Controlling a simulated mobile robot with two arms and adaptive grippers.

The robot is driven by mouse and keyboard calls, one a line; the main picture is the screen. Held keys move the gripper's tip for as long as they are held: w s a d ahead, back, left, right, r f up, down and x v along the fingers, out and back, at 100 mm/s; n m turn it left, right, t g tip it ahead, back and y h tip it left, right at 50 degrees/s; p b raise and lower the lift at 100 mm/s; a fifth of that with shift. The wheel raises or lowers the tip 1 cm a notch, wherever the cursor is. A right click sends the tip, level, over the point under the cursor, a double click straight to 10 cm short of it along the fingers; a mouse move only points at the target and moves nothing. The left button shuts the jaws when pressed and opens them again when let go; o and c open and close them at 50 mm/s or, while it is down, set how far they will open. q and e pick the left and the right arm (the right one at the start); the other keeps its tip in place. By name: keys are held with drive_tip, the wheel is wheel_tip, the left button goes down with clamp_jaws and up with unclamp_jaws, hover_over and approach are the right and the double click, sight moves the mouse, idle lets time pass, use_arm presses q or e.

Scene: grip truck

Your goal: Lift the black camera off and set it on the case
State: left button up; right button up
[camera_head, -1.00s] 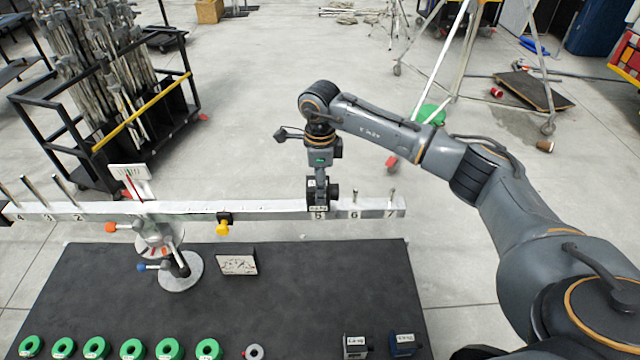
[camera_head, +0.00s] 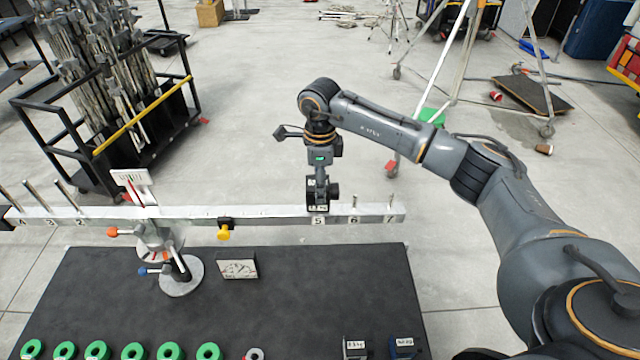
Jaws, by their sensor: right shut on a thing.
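The black camera (camera_head: 331,195) is upright at the mark 5 near the right end of the long white beam (camera_head: 270,212). A small pale label shows low on its front. My right gripper (camera_head: 320,183) points down from above and is shut on the camera. I cannot tell whether the camera's underside touches the beam or is just clear of it. The case is the wide dark flat-topped surface (camera_head: 330,300) in front of and below the beam; much of its middle is bare. My left gripper is not in view.
Upright pins (camera_head: 391,205) stand on the beam at both ends. A stand (camera_head: 181,275) with orange and blue knobs holds the beam. A black cart (camera_head: 150,140) stands behind left.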

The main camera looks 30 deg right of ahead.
drive_tip(key=shift+r, duration=0.15)
drive_tip(key=shift+r+p, duration=1.35)
drive_tip(key=shift+r, duration=1.2)
drive_tip(key=shift+r, duration=0.1)
wheel_tip(320, 180, up, 13)
drive_tip(key=p, duration=0.4)
drive_tip(key=shift+r, duration=0.15)
idle(0.3)
idle(0.4)
